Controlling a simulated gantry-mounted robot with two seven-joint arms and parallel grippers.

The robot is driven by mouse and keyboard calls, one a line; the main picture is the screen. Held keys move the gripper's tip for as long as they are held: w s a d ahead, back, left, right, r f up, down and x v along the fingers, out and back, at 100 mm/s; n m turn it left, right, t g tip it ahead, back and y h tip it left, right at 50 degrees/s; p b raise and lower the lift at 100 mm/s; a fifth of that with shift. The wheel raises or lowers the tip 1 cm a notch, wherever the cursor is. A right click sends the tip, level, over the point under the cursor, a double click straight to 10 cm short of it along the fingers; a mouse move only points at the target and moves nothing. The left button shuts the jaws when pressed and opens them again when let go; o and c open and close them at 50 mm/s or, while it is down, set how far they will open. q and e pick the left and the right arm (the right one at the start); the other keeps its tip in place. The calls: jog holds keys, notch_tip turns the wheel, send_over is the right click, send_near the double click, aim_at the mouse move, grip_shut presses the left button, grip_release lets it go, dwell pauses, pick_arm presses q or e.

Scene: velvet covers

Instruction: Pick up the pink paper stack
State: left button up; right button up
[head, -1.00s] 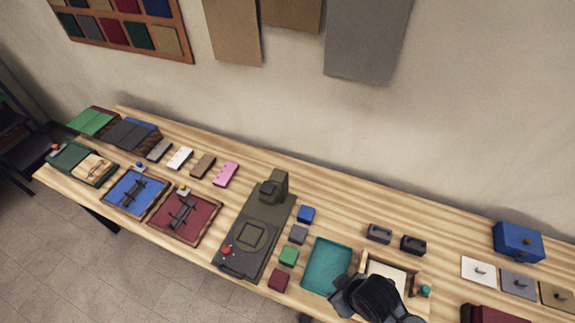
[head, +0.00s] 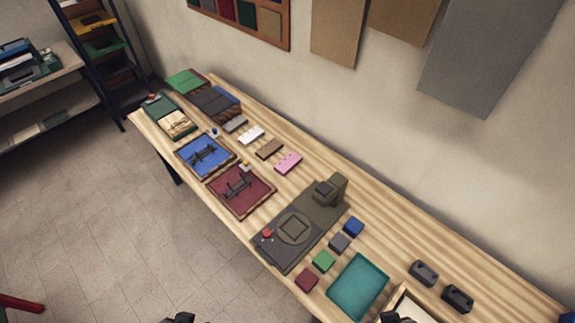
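The pink paper stack (head: 288,163) lies flat on the wooden table (head: 395,222), in a row at the back beside a brown stack (head: 269,149), a white stack (head: 251,135) and a grey stack (head: 235,123). It is uncovered, and nothing touches it from above. My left gripper (head: 180,318) shows only as a dark tip at the bottom edge, over the floor and far from the pink stack. My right gripper (head: 397,318) shows only as a dark tip at the bottom edge near a wooden tray. Most of both grippers is cut off, so their fingers cannot be judged.
A dark press-like device (head: 293,229) with a red knob stands right of the pink stack. A red tray (head: 241,190) and a blue tray (head: 206,155) lie in front. Small coloured blocks and a teal tray (head: 358,286) are further right. Open floor lies before the table.

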pick_arm(q)
jog(key=shift+d, duration=0.15)
jog(key=shift+o, duration=1.3)
jog(key=o, duration=0.8)
jog(key=shift+w, duration=0.1)
